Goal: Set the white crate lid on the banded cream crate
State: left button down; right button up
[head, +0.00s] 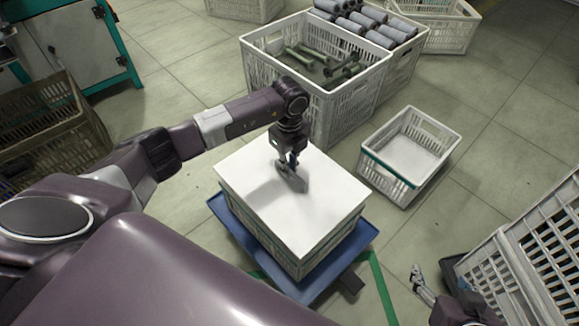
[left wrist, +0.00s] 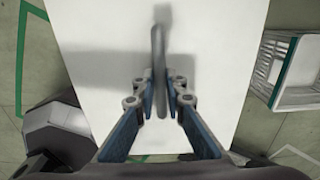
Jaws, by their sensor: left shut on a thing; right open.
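The white crate lid (head: 300,222) is a flat white panel with a grey upright handle in its middle. It lies level over a cream crate (head: 318,255) on the blue base; whether it rests on that crate or hovers just above I cannot tell. My left gripper (head: 290,168) is shut on the handle; the left wrist view shows the handle (left wrist: 158,70) between the fingers (left wrist: 160,92). A cream crate with a teal band (head: 408,155) stands open on the floor to the right, also in the left wrist view (left wrist: 285,70). My right gripper (head: 418,278) is open and empty, low at the right.
A blue base (head: 235,225) sits under the covered crate. Behind stand a large white crate (head: 335,105) of green bobbins and another crate with grey rolls (head: 370,22). A slatted white crate (head: 535,245) is at the right. Floor between the banded crate and right gripper is clear.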

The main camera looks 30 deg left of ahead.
jog(key=shift+w, duration=0.1)
pick_arm(q)
jog(key=shift+f+b, duration=0.45)
jog(key=shift+f, duration=0.25)
jog(key=shift+f+b, duration=0.35)
jog(key=shift+f, duration=0.3)
jog(key=shift+f+b, duration=0.35)
jog(key=shift+f, duration=0.75)
pick_arm(e)
jog(key=w+a+r+t+y, duration=0.1)
jog(key=w+a+r+t, duration=0.1)
jog(key=r, duration=0.4)
jog(key=w+a+r+t+y, duration=0.1)
jog(key=w+r+t, duration=0.4)
jog(key=w+r, duration=0.1)
jog(key=shift+a+r+n+t, duration=0.3)
jog(key=shift+a+r, duration=0.1)
jog(key=shift+r, duration=0.15)
